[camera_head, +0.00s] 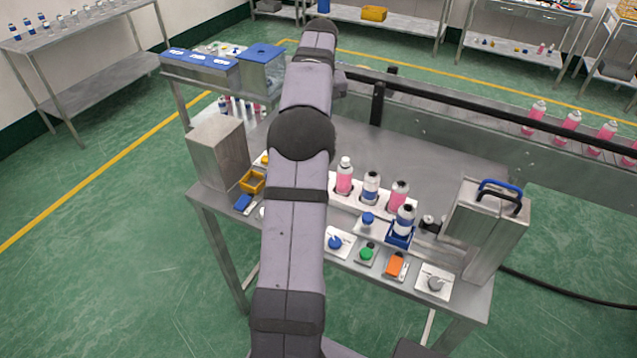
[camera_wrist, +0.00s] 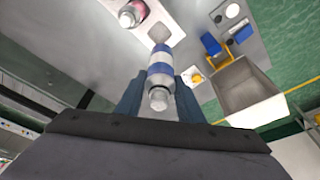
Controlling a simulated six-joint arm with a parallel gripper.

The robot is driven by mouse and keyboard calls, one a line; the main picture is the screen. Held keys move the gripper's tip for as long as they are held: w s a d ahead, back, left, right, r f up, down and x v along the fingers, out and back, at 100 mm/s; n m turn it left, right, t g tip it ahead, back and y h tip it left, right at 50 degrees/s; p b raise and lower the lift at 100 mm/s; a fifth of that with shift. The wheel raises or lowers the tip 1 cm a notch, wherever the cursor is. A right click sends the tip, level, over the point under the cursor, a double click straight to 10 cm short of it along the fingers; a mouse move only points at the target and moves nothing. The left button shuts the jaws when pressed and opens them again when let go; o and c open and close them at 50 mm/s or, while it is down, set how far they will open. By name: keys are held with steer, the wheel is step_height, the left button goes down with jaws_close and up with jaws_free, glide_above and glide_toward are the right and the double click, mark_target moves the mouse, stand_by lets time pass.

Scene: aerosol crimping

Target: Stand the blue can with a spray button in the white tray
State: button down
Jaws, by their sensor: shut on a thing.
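In the wrist view my gripper (camera_wrist: 159,96) is shut on a can with blue and white bands (camera_wrist: 160,70). The can's pale top points toward the camera, with one finger on each side. The white tray (camera_wrist: 174,12) lies beyond the can's far end, with an empty spot (camera_wrist: 158,34) close to that end. I cannot tell whether the can touches the tray. In the head view the tray (camera_head: 333,180) holds a pink bottle (camera_head: 344,178), a blue-banded can (camera_head: 371,188) and another pink bottle (camera_head: 398,197). My arm hides my gripper and the held can there.
A blue-banded can (camera_head: 405,220) stands in a blue holder (camera_head: 400,240). Blue (camera_head: 335,242), green (camera_head: 366,254) and orange (camera_head: 396,264) items line the table's front. A metal box (camera_head: 218,153) stands left and a handled machine (camera_head: 487,225) right. The table behind the tray is bare.

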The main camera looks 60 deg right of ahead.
steer(key=f, duration=0.1)
steer(key=s+f, duration=0.1)
steer(key=f, duration=0.1)
steer(key=shift+s+a+m, duration=0.15)
steer(key=shift+a+m, duration=0.15)
steer(key=shift+d+f, duration=0.1)
steer(key=shift+d, duration=0.4)
step_height(320, 180, down, 10)
steer(key=p, duration=0.3)
steer(key=shift+w, duration=0.2)
steer(key=shift+f, duration=0.15)
steer(key=c, duration=1.2)
jaws_free()
